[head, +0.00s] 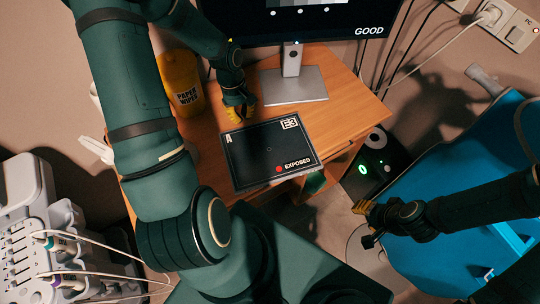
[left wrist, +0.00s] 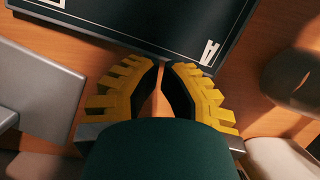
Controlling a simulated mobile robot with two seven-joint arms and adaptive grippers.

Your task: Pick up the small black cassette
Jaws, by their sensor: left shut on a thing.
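The small black cassette (head: 262,150) is a flat black panel with a white A, a boxed mark and a red dot beside the word EXPOSED. It lies flat or nearly flat over the front part of the wooden desk (head: 345,103); I cannot tell whether it touches the top. My left gripper (head: 241,114) is at its far edge. In the left wrist view the yellow fingers (left wrist: 161,66) are close together on the edge of the cassette (left wrist: 165,22). My right gripper (head: 362,211) is away at the lower right, its fingers too small to judge.
A monitor on a grey stand (head: 288,88) stands behind the cassette. A yellow paper wipes tub (head: 181,82) is at the left. A blue chair (head: 437,185) is at the right, near a dark unit with a green light (head: 381,160). Ultrasound-like probes (head: 62,243) hang at lower left.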

